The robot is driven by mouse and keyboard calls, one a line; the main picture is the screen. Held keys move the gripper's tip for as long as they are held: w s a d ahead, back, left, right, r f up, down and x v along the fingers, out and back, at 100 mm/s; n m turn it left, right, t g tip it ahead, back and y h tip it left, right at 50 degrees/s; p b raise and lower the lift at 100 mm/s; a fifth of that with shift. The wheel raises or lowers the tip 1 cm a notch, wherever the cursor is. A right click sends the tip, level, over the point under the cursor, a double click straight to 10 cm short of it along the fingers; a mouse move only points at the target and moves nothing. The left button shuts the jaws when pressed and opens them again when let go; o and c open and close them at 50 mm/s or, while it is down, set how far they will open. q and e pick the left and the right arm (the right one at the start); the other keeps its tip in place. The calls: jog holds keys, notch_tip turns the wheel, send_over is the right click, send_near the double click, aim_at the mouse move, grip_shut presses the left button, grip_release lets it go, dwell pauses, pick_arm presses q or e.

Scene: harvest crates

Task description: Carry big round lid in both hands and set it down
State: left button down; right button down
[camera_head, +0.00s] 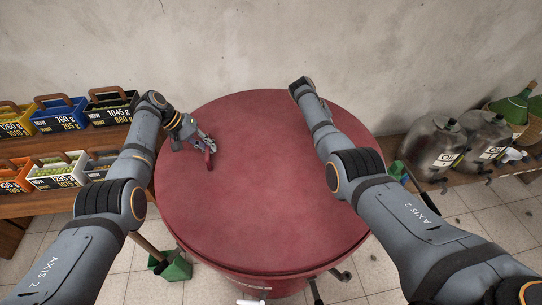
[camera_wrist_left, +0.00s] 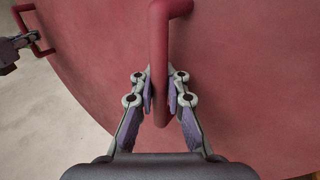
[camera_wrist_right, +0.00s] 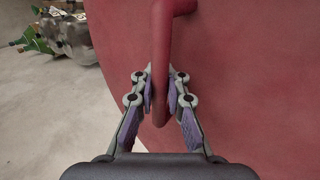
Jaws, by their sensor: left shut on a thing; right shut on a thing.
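The big round lid (camera_head: 255,200) is dark red and fills the middle of the head view, above a red round body. My left gripper (camera_head: 207,146) is at the lid's upper left, shut on a red bar handle (camera_head: 208,160). The left wrist view shows the handle (camera_wrist_left: 160,60) between the pads of my left gripper (camera_wrist_left: 160,95). My right gripper (camera_wrist_right: 160,95) is shut on the other red handle (camera_wrist_right: 161,55) in the right wrist view. In the head view my right arm hides that gripper and handle. I cannot tell whether the lid touches the body below.
Crates of fruit with weight signs, such as a blue crate (camera_head: 60,118), stand on wooden shelves at the left. Metal containers (camera_head: 435,142) and a green bottle (camera_head: 512,105) stand on a bench at the right. A wall is close behind the lid. Tiled floor shows in front.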

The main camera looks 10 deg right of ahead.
pick_arm(q)
jog(key=shift+f, duration=0.2)
pick_arm(e)
jog(key=shift+f, duration=0.2)
pick_arm(q)
jog(key=c, duration=1.8)
grip_release()
jog(key=shift+f, duration=0.3)
jog(key=shift+c, duration=0.2)
pick_arm(e)
jog(key=c, duration=1.8)
grip_release()
jog(key=shift+f, duration=0.3)
jog(key=shift+c, duration=0.2)
pick_arm(q)
jog(key=o, duration=0.5)
jog(key=shift+s+r, duration=0.2)
pick_arm(e)
jog(key=o, duration=0.5)
jog(key=shift+s+r, duration=0.2)
pick_arm(q)
jog(key=shift+w+f, duration=0.1)
pick_arm(e)
jog(key=shift+w+f, duration=0.1)
pick_arm(q)
jog(key=v, duration=1.2)
pick_arm(e)
jog(key=v, duration=1.2)
